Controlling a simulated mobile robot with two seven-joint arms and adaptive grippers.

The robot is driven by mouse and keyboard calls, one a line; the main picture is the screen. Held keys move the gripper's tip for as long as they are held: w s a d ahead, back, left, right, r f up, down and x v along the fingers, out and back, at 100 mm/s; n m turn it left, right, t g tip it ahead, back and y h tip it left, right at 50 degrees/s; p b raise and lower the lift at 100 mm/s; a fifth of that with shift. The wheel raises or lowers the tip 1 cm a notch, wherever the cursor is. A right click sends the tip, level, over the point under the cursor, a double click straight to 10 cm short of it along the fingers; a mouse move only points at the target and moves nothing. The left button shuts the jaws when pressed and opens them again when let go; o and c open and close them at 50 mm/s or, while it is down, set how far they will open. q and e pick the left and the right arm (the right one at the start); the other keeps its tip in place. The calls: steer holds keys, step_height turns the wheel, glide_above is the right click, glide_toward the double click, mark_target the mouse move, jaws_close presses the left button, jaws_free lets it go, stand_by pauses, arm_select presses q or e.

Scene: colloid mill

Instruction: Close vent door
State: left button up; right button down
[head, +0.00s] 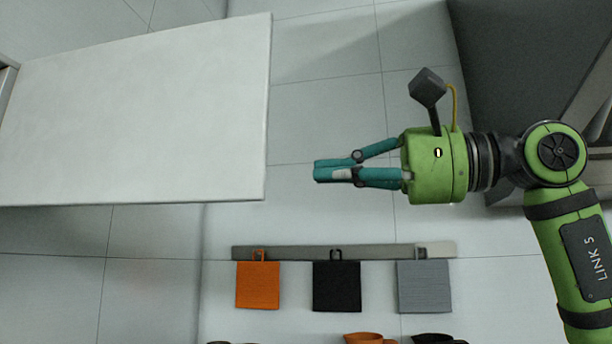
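A large flat white panel (140,115), which looks like the vent door, fills the upper left of the head view. Its free edge is on the right, and its left part runs out of the picture. My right gripper (330,173) comes in from the right and points left. Its teal fingers are together with nothing visible between them. The fingertips are to the right of the panel's free edge, with a gap in the picture. My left gripper is not in view.
A grey wall rail (300,252) below holds an orange cloth (258,286), a black cloth (337,287) and a grey cloth (424,287). Orange and dark items show at the bottom edge. A dark grey surface (520,60) is at the upper right behind my arm.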

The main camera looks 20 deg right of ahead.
mark_target(266, 165)
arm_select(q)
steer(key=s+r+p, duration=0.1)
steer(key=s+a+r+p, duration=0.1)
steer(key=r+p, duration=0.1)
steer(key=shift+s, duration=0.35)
arm_select(e)
steer(key=a, duration=0.8)
steer(key=shift+w+r, duration=0.1)
steer(key=shift+w, duration=0.25)
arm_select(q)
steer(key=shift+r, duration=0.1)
arm_select(e)
steer(key=shift+s, duration=0.1)
